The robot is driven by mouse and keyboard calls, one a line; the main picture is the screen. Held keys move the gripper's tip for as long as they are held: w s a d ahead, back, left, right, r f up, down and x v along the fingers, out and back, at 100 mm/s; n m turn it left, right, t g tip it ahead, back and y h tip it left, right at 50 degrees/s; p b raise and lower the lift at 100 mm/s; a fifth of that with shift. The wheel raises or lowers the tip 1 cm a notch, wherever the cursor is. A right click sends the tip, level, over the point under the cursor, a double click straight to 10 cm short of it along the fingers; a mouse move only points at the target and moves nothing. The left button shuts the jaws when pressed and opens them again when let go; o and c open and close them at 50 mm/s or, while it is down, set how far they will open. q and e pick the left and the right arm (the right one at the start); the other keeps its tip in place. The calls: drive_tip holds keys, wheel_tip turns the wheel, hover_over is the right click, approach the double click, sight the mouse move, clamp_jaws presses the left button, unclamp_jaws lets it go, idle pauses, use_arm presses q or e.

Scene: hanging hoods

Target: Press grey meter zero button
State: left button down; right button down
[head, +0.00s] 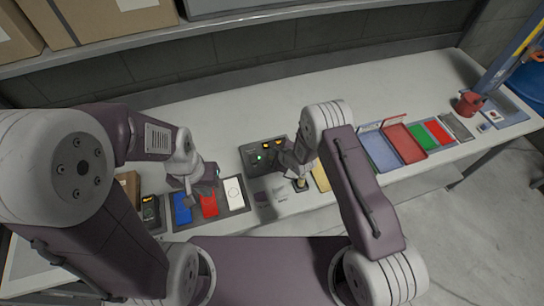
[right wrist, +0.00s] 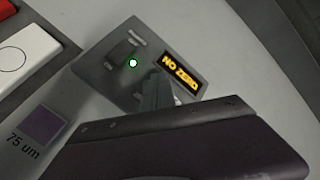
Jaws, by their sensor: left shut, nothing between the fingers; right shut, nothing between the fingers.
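The grey meter (head: 251,163) lies on the bench in front of me and also shows in the right wrist view (right wrist: 128,88). It has a lit green light (right wrist: 132,63) and an orange display (right wrist: 182,70) reading "NO ZERO". My right gripper (head: 285,158) is shut and empty, over the meter's right part. In the right wrist view its fingertips (right wrist: 156,76) lie over the meter's face, between the green light and the display. I cannot tell whether they touch, and they hide part of the face. My left gripper (head: 208,184) is shut and empty, above the red plate (head: 209,206).
A blue plate (head: 182,212) and a white plate (head: 234,194) flank the red plate. A black handheld device (head: 150,212) is at the left. Blue and red trays (head: 380,152) and a red container (head: 468,104) are to the right. The bench behind is clear.

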drive_tip(key=shift+f+b, duration=0.3)
drive_tip(key=shift+f, duration=0.1)
drive_tip(key=shift+f+b, duration=0.35)
drive_tip(key=shift+f, duration=0.1)
idle(0.4)
drive_tip(key=shift+r, duration=0.15)
drive_tip(key=shift+r+p, duration=0.65)
drive_tip(key=shift+r, duration=0.05)
wheel_tip(320, 180, up, 5)
drive_tip(key=p, duration=0.4)
drive_tip(key=shift+r, duration=0.1)
drive_tip(key=shift+f, duration=0.2)
idle(0.5)
